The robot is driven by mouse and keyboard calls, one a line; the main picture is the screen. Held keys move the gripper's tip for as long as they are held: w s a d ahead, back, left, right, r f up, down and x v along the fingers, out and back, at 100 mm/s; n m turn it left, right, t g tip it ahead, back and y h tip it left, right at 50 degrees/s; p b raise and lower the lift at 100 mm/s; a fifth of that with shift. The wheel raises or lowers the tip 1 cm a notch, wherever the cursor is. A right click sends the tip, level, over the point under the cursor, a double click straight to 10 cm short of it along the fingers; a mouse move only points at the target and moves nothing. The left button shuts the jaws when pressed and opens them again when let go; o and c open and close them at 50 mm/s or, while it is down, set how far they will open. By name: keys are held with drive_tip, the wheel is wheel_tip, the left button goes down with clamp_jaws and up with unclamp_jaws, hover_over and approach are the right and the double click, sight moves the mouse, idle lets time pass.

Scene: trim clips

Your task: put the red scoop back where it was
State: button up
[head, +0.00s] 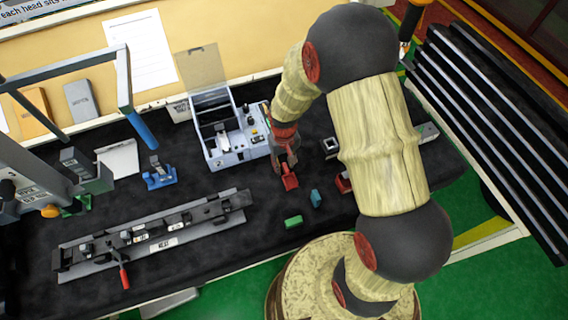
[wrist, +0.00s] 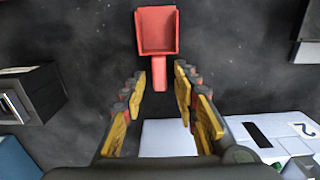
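The red scoop (head: 290,181) lies on the dark worktop, just in front of the grey box with compartments. In the wrist view the scoop (wrist: 157,32) shows its square pan at the top, with its short handle pointing toward my gripper. My gripper (head: 285,160) is at the handle end of the scoop in the head view. In the wrist view my gripper (wrist: 160,76) is open, with one finger on each side of the handle's line and a gap to both sides. I cannot tell how high the fingertips are above the worktop.
The grey box (head: 225,158) with a raised clear lid stands behind my gripper. A green block (head: 293,222) and a teal block (head: 315,198) lie nearer the front. A long rail fixture (head: 150,243) lies at left. My arm hides part of the right side.

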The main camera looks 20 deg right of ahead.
drive_tip(key=s+r+t+p, duration=0.1)
drive_tip(key=s+r, duration=0.2)
drive_tip(key=r, duration=1.1)
drive_tip(key=s+r+t+p, duration=0.1)
drive_tip(key=s+r+t, duration=0.15)
drive_tip(key=r, duration=1.25)
drive_tip(key=s+r+t, duration=0.2)
drive_tip(key=s+r, duration=0.7)
drive_tip(key=s, duration=0.3)
drive_tip(key=shift+s, duration=0.2)
drive_tip(key=shift+f+b, duration=0.2)
drive_tip(key=shift+b, duration=0.1)
wheel_tip(320, 180, down, 8)
drive_tip(key=b, duration=0.7)
drive_tip(key=shift+r+b, duration=0.2)
drive_tip(key=shift+b, duration=0.15)
